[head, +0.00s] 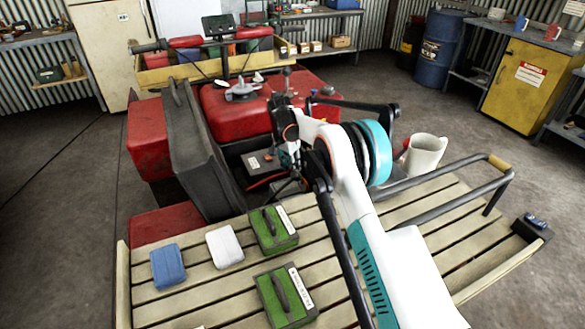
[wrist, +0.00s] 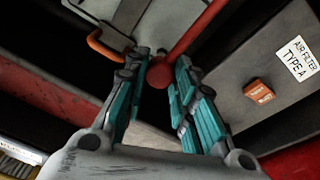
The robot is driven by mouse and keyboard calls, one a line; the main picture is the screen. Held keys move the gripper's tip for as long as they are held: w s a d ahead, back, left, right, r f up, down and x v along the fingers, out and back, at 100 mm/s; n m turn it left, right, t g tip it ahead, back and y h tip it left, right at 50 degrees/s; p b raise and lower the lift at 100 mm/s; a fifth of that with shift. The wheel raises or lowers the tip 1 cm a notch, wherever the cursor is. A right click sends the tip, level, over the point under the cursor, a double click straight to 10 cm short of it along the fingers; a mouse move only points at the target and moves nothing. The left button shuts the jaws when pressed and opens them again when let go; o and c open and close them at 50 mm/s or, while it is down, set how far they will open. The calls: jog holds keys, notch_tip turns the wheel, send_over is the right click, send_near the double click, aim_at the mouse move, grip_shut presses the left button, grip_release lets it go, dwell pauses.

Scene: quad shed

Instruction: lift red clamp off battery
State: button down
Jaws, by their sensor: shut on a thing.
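My gripper (wrist: 160,78) is shut on a red clamp (wrist: 161,73), whose rounded end sits between the teal fingers in the wrist view. A red arm or cable runs from it up to the right. A grey box (wrist: 112,14) with an orange loop at its left edge lies beyond the fingertips; it looks like the battery. I cannot tell whether the clamp still touches it.
A grey box labelled air filter (wrist: 255,85) is close on the right in the wrist view. In the head view, the raised dark panel (head: 197,148) stands left of the bay.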

jog(key=a+r+h+p, duration=0.1)
jog(key=r, duration=0.1)
jog(key=s+a+r+t+h, duration=0.1)
jog(key=r+h, duration=0.1)
jog(key=a+r+h+p, duration=0.1)
jog(key=a+r, duration=0.1)
jog(key=r, duration=0.1)
jog(key=shift+s+r+t+h+p, duration=0.1)
jog(key=shift+s+t+h+p, duration=0.2)
jog(key=shift+s+t, duration=0.1)
jog(key=shift+s+a+r, duration=0.25)
jog(key=shift+a+r, duration=0.4)
jog(key=shift+a, duration=0.1)
jog(key=c, duration=1.7)
grip_release()
jog(key=shift+o, duration=0.6)
jog(key=shift+s+a, duration=0.1)
jog(key=shift+a, duration=0.15)
jog(key=v, duration=0.7)
jog(key=shift+r, duration=0.2)
